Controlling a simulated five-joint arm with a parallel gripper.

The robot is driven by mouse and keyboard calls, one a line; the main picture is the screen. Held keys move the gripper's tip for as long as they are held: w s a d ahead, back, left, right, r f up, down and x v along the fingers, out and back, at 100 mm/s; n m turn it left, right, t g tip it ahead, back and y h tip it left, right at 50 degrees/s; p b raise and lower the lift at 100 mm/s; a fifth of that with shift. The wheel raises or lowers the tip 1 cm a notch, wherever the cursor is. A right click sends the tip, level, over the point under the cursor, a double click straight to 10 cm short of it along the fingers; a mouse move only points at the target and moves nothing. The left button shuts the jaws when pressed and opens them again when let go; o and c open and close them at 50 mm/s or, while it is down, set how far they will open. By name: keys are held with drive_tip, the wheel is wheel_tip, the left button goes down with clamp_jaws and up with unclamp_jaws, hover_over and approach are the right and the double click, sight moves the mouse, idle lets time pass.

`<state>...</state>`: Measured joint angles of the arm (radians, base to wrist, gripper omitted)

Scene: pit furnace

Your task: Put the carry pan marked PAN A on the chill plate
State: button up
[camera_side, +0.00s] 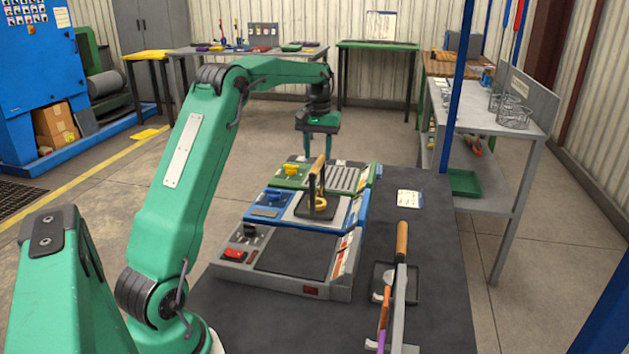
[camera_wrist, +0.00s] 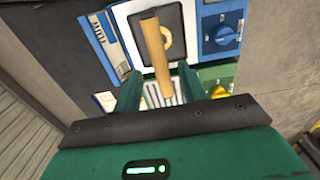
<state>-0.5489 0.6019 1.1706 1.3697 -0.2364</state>
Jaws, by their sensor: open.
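A dark square pan (camera_side: 327,213) with an upright wooden handle (camera_side: 319,172) and a yellow ring on it sits on the pale top of a blue unit (camera_side: 264,213). I cannot read a PAN A mark. In the wrist view the pan (camera_wrist: 177,22) and its handle (camera_wrist: 154,48) show beyond the fingers. My gripper (camera_side: 318,154) is open and empty, pointing down over the far end of the bench units, above and behind the pan. In the wrist view my gripper (camera_wrist: 158,78) has its fingers apart. A green unit (camera_side: 288,176) has a ribbed light plate (camera_side: 350,179); I cannot tell whether it is the chill plate.
A grey unit (camera_side: 335,283) with a flat dark plate (camera_side: 294,255) stands nearest. Right of the units, a small dark tray (camera_side: 412,291) and long-handled tools (camera_side: 401,245) lie on the dark bench (camera_side: 440,260). A paper card (camera_side: 410,198) lies behind them. A blue post (camera_side: 458,85) rises beyond the bench.

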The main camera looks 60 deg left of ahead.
wheel_tip(320, 180, up, 7)
drive_tip(key=shift+r, duration=0.2)
idle(0.3)
idle(0.4)
drive_tip(key=s+d+r+m+t, duration=0.1)
drive_tip(key=s+d+r+m, duration=0.15)
drive_tip(key=s+d, duration=0.45)
drive_tip(key=s+d+r+m+t, duration=0.1)
drive_tip(key=s+d+r+m, duration=0.15)
drive_tip(key=d, duration=0.85)
drive_tip(key=s+d+f+m+t, duration=0.1)
drive_tip(key=s+d+f+m, duration=0.1)
drive_tip(key=s+d+f, duration=0.2)
drive_tip(key=s+d+f+m+t, duration=0.2)
drive_tip(key=s+d+f, duration=0.2)
drive_tip(key=s+d, duration=0.3)
drive_tip(key=s, duration=0.4)
drive_tip(key=shift+s+f+t, duration=0.25)
drive_tip(key=shift+f+t, duration=0.05)
drive_tip(key=shift+f, duration=0.1)
